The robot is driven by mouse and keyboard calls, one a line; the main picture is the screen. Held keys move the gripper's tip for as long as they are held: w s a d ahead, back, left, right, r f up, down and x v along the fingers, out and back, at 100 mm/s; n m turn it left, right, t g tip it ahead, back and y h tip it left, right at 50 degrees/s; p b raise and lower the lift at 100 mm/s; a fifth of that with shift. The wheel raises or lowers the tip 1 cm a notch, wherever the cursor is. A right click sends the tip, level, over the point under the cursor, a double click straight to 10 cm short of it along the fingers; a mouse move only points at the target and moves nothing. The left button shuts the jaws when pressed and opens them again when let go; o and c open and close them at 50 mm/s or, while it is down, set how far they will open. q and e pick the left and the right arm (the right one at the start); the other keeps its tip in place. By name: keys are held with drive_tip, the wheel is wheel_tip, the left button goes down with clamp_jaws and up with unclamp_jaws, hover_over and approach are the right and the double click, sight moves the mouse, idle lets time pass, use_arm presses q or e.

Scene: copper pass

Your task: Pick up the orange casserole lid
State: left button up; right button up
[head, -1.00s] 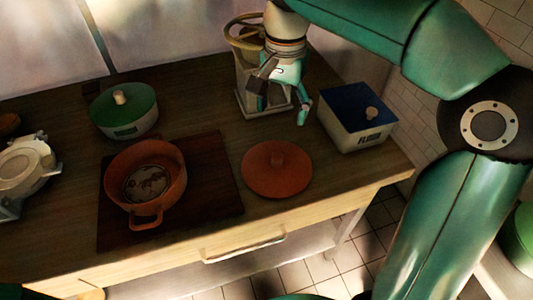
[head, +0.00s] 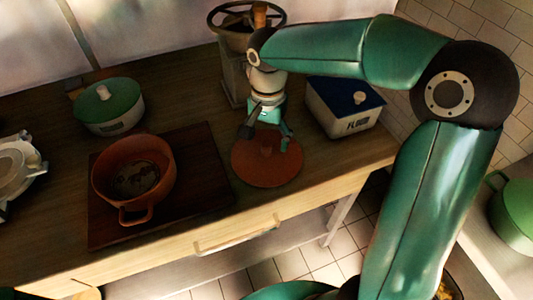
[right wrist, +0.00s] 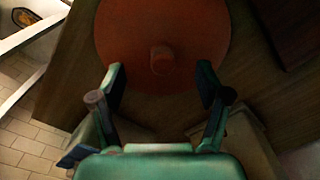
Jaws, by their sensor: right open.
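The orange casserole lid (head: 262,172) lies flat on the wooden counter, to the right of the dark board. Its round knob (right wrist: 161,60) stands up at the centre in the right wrist view. The orange casserole (head: 133,168) sits open on the board. My right gripper (head: 266,139) is open above the lid, its fingers at the far side of the knob in the head view. In the right wrist view the fingers (right wrist: 160,78) are spread wide, with the knob ahead of the gap between them and nothing held. My left gripper is not in view.
A white FLOUR box with a blue lid (head: 345,107) stands right of my gripper. A grinder with a wheel (head: 235,70) stands behind it. A green-lidded pot (head: 108,106) and a white scale-like device (head: 17,168) are at left. The counter's front edge (head: 300,201) is near the lid.

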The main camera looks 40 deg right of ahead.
sight(267, 144)
drive_tip(key=shift+w+f, duration=0.15)
drive_tip(key=shift+f, duration=1.65)
clamp_jaws()
